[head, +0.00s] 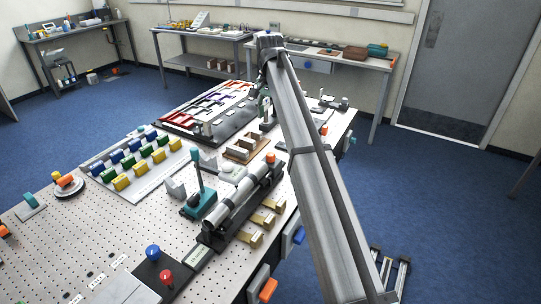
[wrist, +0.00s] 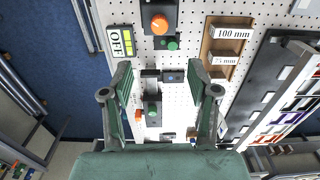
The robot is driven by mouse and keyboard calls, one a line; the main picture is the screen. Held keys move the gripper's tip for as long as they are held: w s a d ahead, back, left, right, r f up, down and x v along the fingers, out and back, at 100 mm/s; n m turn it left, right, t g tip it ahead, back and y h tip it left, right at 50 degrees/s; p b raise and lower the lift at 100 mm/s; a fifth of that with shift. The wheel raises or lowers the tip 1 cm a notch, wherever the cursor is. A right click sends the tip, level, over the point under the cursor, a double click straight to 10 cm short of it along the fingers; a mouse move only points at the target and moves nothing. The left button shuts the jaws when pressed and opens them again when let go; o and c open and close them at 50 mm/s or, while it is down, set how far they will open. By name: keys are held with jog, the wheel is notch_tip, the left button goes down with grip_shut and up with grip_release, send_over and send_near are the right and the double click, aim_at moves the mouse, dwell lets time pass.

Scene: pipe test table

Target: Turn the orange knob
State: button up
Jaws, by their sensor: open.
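The orange knob (wrist: 159,24) is round and sits on a grey housing near the top of the wrist view, beside a panel reading OFF (wrist: 121,42). In the head view the orange knob (head: 271,157) stands at the far end of the grey pipe assembly (head: 240,200). My gripper (wrist: 160,72) is open, its two dark green fingers wide apart with nothing held between them. In the wrist view the knob lies above and beyond the fingertips, apart from them.
A green button (wrist: 171,44) sits just below the knob. A brown tray with labelled blocks (wrist: 222,50) lies to its right. A smaller device with an orange part (wrist: 139,115) shows between the fingers. A teal lever (head: 197,172) stands left of the pipe.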

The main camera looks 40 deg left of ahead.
aim_at(270, 154)
notch_tip(270, 154, down, 17)
jog(key=p, duration=0.5)
jog(key=shift+c, duration=0.4)
grip_shut()
